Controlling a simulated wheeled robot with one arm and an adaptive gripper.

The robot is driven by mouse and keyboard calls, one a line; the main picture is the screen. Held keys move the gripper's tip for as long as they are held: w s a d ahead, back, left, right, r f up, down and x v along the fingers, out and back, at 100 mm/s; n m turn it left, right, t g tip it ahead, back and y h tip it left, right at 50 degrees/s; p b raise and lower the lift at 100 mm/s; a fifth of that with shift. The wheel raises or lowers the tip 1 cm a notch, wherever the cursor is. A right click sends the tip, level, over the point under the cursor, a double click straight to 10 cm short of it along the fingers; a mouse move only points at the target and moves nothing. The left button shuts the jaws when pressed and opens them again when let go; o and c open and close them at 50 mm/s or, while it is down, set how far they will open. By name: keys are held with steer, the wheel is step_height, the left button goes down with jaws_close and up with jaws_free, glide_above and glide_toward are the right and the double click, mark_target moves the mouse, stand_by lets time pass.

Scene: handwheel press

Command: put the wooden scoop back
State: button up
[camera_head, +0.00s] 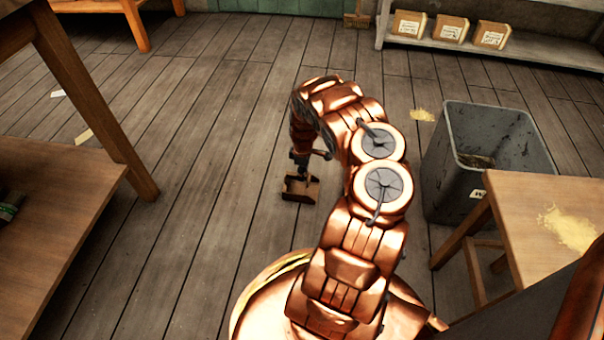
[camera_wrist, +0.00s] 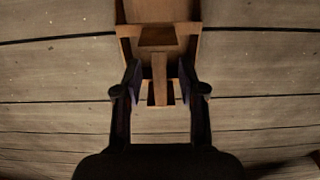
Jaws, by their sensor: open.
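The wooden scoop (camera_head: 300,190) is a small brown open box with a handle, on the plank floor just below my gripper (camera_head: 301,168). In the wrist view the scoop (camera_wrist: 160,12) is at the top centre, with its handle (camera_wrist: 160,78) pointing down the picture. My gripper (camera_wrist: 160,88) is open, and its two dark fingers stand on either side of the handle. I cannot tell whether either finger touches it. The far end of the scoop is cut off by the wrist view's edge.
A grey bin (camera_head: 440,165) stands at the right, beside a wooden stool (camera_head: 520,205) with yellowish powder on top. A wooden workbench (camera_head: 70,210) fills the left. A back shelf (camera_head: 480,47) holds several small boxes. Floor around the scoop is clear.

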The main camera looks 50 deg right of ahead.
steer(key=s+a+r+m+g+h+p, duration=0.1)
steer(key=s+a+r+m+p, duration=0.1)
steer(key=r, duration=1.1)
steer(key=s+a+r+m+g+h+p, duration=0.1)
steer(key=s+a+r+p, duration=0.1)
steer(key=r, duration=1.1)
steer(key=s+a+r+m, duration=0.3)
steer(key=s+a+r, duration=0.1)
steer(key=a+r, duration=0.55)
steer(key=s+a+r+m+y, duration=0.1)
steer(key=s+a+r, duration=0.3)
steer(key=a, duration=0.3)
steer(key=s+a+r, duration=0.5)
steer(key=a, duration=0.2)
steer(key=s+a+r+g+y, duration=0.1)
steer(key=s+a+r, duration=0.1)
steer(key=s+a, duration=0.8)
steer(key=s, duration=0.4)
steer(key=shift+g, duration=0.4)
steer(key=shift+a, duration=0.1)
